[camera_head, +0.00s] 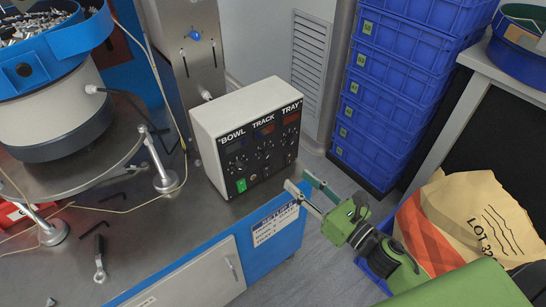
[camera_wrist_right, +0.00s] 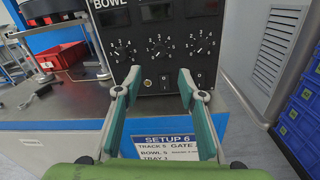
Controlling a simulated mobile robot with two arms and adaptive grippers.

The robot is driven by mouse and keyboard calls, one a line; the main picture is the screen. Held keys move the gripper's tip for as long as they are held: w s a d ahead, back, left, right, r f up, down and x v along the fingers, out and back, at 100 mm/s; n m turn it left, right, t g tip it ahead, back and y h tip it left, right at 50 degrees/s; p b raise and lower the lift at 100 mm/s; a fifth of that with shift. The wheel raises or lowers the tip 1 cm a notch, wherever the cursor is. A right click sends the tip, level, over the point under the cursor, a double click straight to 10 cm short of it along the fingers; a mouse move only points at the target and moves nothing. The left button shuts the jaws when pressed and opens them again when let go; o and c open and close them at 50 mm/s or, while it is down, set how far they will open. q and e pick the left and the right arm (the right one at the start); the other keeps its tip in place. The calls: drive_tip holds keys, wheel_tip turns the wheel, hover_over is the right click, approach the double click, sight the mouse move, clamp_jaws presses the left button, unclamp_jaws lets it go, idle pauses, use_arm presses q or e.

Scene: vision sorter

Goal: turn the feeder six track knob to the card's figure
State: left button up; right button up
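The grey control box (camera_head: 228,108) has a black front panel with columns labelled BOWL, TRACK and TRAY. The track knob (camera_head: 266,146) is the middle one; it also shows in the wrist view (camera_wrist_right: 158,50), among printed figures. Its pointer is too small to read surely. The setup card (camera_head: 275,222) is on the blue bench edge below the box; in the wrist view (camera_wrist_right: 165,148) it reads SETUP 6, and its track line seems to say 5. My right gripper (camera_head: 299,181) is open and empty, in front of and below the panel, apart from the knobs. My left gripper is out of view.
The bowl knob (camera_wrist_right: 123,52) and tray knob (camera_wrist_right: 203,45) flank the track knob closely. A green switch (camera_head: 241,185) sits low on the panel. Blue crates (camera_head: 400,90) stand at the right. A paper sack (camera_head: 470,220) is near my right arm. A bowl feeder (camera_head: 50,105) stands left.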

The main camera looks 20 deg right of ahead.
sight(269, 155)
drive_tip(key=p+x, duration=0.1)
drive_tip(key=x, duration=1)
drive_tip(key=shift+w, duration=0.35)
clamp_jaws()
